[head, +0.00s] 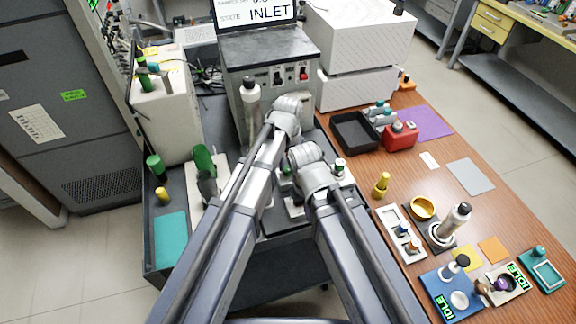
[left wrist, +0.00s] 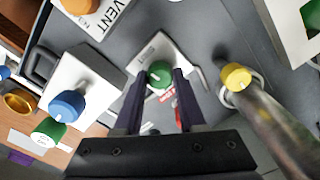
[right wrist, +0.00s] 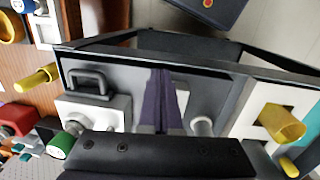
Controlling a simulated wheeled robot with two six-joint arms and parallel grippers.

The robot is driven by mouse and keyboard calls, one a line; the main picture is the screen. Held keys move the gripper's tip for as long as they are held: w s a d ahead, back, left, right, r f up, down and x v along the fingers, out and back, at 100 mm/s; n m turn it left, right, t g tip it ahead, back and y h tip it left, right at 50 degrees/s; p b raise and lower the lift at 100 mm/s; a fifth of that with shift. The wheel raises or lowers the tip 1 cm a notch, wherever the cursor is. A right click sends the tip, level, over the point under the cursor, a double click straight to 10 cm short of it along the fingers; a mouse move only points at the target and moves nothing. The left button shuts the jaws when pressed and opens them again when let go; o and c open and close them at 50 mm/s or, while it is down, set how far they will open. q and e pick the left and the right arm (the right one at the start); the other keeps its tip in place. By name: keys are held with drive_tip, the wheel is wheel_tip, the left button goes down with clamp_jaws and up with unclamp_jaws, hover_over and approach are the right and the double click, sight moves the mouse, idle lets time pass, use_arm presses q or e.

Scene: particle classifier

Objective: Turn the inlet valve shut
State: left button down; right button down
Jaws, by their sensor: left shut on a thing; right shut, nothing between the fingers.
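A green valve knob (left wrist: 160,76) with a pale mark on its top stands on a white plate (left wrist: 152,48) whose lettering is too small to read. My left gripper (left wrist: 161,73) is shut on this knob, one dark finger on each side. In the head view my left wrist (head: 286,108) hides its fingers and the knob. My right gripper (right wrist: 163,75) is shut and empty above the grey cart top (right wrist: 210,85). In the head view my right wrist (head: 306,157) is just below and right of the left one. A screen (head: 265,12) reads "INLET".
Beside the green knob are a blue knob (left wrist: 67,105) on a white block, an orange knob (left wrist: 80,5) on a plate marked "VENT" and a yellow-topped cylinder (left wrist: 236,77). A grey instrument box (head: 270,50) stands behind my arms. The wooden table (head: 440,180) at right is crowded.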

sight(288, 168)
use_arm(q)
drive_tip(key=shift+m, duration=0.6)
drive_tip(key=shift+c, duration=2.4)
unclamp_jaws()
drive_tip(key=shift+r, duration=0.1)
wheel_tip(288, 168, up, 8)
drive_tip(key=p, duration=0.8)
use_arm(e)
wheel_tip(288, 168, up, 8)
use_arm(q)
drive_tip(key=shift+f, duration=0.2)
use_arm(e)
drive_tip(key=shift+f, duration=0.15)
